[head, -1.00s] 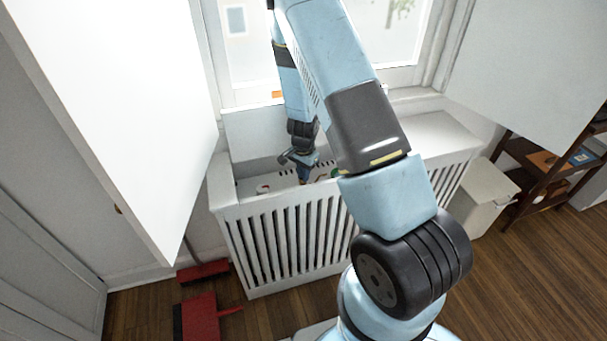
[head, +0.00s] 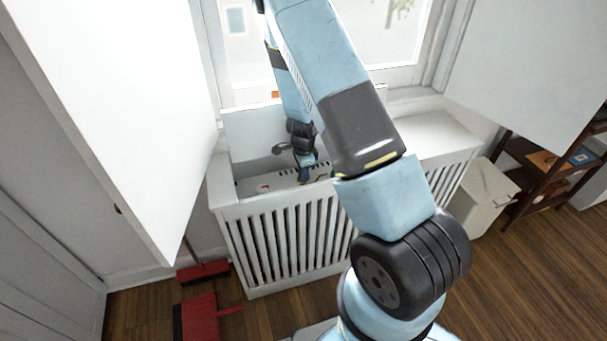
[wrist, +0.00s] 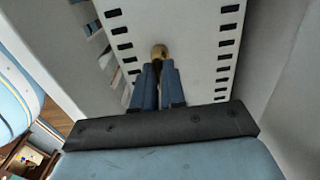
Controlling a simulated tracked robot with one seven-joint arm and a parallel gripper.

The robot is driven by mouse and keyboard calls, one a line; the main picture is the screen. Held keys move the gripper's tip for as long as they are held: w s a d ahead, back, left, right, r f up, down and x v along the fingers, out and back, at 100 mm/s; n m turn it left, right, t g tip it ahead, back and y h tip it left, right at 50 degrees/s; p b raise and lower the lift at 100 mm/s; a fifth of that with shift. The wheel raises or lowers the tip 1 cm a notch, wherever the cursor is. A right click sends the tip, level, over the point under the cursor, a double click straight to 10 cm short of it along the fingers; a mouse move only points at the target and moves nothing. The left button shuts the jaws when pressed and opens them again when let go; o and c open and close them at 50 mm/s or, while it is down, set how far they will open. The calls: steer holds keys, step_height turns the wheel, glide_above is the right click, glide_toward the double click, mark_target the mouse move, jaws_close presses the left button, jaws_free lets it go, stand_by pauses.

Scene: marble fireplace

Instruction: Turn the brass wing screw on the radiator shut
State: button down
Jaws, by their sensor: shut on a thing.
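The brass wing screw (wrist: 159,51) shows in the wrist view as a small round brass piece at the tips of my gripper's blue fingers. My gripper (wrist: 159,66) is shut on it, and the fingers hide most of it. Behind it lies the white radiator (wrist: 185,25) with rows of dark slots along both sides. In the head view my gripper (head: 305,178) reaches down into the open top of the white slatted radiator cover (head: 285,235). The screw itself cannot be made out there.
White panels stand at the left (head: 120,110) and right (head: 530,70) of the window. The cover's raised lid (head: 255,135) stands behind the opening. Small red and green items lie near my gripper inside. A white bin (head: 485,195) and red dustpan (head: 200,318) stand on the floor.

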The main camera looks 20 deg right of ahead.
steer(key=shift+a, duration=0.15)
steer(key=c, duration=1.2)
jaws_free()
step_height(320, 180, up, 14)
steer(key=shift+f, duration=0.15)
